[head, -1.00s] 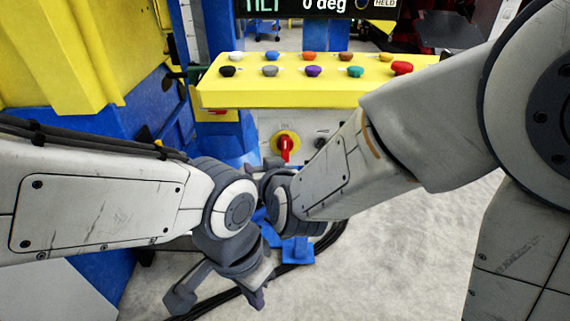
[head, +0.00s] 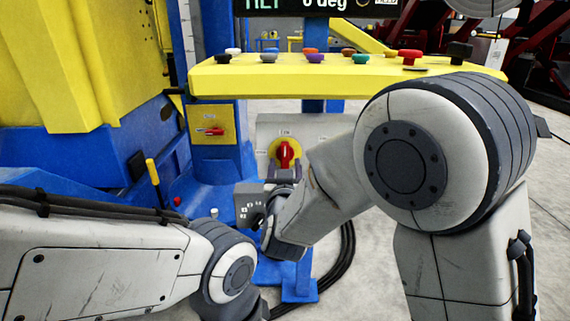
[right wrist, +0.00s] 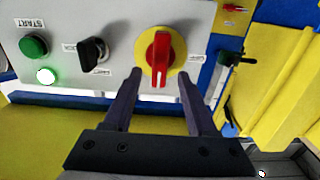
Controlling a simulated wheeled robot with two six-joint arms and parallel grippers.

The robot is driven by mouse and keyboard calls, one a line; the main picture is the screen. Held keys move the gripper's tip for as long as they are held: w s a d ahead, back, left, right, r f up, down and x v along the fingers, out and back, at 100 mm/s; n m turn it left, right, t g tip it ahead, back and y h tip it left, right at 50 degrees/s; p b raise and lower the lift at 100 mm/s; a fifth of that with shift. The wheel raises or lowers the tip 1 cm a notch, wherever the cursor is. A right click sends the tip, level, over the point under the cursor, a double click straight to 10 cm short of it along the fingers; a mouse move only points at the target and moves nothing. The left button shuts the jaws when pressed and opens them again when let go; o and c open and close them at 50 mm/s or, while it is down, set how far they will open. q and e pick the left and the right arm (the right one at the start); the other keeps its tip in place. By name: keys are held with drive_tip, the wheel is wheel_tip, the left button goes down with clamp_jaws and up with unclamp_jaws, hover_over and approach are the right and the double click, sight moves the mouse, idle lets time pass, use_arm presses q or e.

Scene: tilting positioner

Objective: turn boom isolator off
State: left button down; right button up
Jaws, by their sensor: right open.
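A red rotary handle (head: 285,155) on a round yellow plate sits on the grey panel below the yellow console. It stands upright, and in the right wrist view the handle (right wrist: 158,60) is nearly vertical with a white mark at its lower end. The small labels around it are too blurred to read. My right gripper (right wrist: 159,80) is open, with one finger on each side of the handle and a visible gap to each. In the head view the right gripper (head: 284,172) is just below the handle. My left gripper is out of view; only its arm shows.
A second red handle (head: 210,132), horizontal on a yellow plate, is on the blue column. A black selector (right wrist: 92,54) and green START button (right wrist: 34,46) share the grey panel. The yellow console (head: 330,80) with coloured knobs overhangs it. Black cables (head: 345,260) lie on the floor.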

sight(285, 157)
drive_tip(key=shift+w, duration=1.6)
clamp_jaws()
